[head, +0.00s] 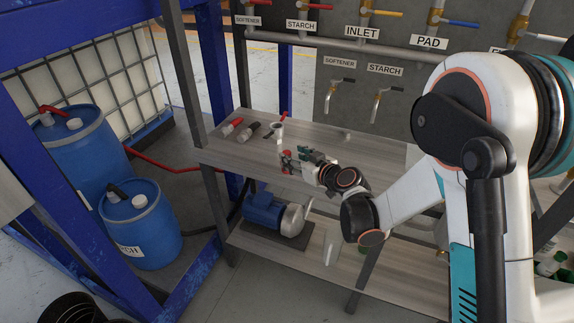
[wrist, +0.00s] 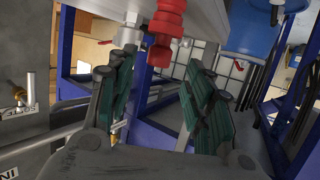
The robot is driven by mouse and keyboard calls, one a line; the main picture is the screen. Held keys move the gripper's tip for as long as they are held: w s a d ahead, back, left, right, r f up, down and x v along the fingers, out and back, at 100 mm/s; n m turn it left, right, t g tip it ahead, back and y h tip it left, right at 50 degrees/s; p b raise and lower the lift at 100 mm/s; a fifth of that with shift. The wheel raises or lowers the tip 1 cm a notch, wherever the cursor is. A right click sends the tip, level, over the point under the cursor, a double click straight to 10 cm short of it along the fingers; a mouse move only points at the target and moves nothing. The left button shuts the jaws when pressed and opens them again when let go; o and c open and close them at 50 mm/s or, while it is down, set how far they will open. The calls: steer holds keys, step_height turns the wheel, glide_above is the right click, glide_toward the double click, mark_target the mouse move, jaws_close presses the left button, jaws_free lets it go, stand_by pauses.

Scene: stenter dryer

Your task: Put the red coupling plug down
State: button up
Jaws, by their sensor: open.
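A red coupling plug (wrist: 165,25) shows in the wrist view at the top middle, ahead of the fingers and close to the edge of a pale surface. In the head view a small red piece (head: 286,156) is beside my fingertips, partly hidden by them; I cannot tell whether it touches them. My gripper (head: 295,160) is low over the front part of the grey bench top (head: 225,150). In the wrist view my gripper's green-padded fingers (wrist: 155,105) stand wide apart, with nothing clasped between them.
A red coupling (head: 232,126) and a dark coupling (head: 249,130) lie at the bench's left end. A pale upright fitting (head: 278,130) stands behind my gripper. A blue pump (head: 264,211) sits on the lower shelf. Blue drums (head: 140,225) stand left; valves hang on the back panel.

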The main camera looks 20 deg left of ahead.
mark_target(288, 154)
steer(key=shift+b+x, duration=0.85)
steer(key=shift+x, duration=1.8)
steer(key=shift+w, duration=0.1)
jaws_close()
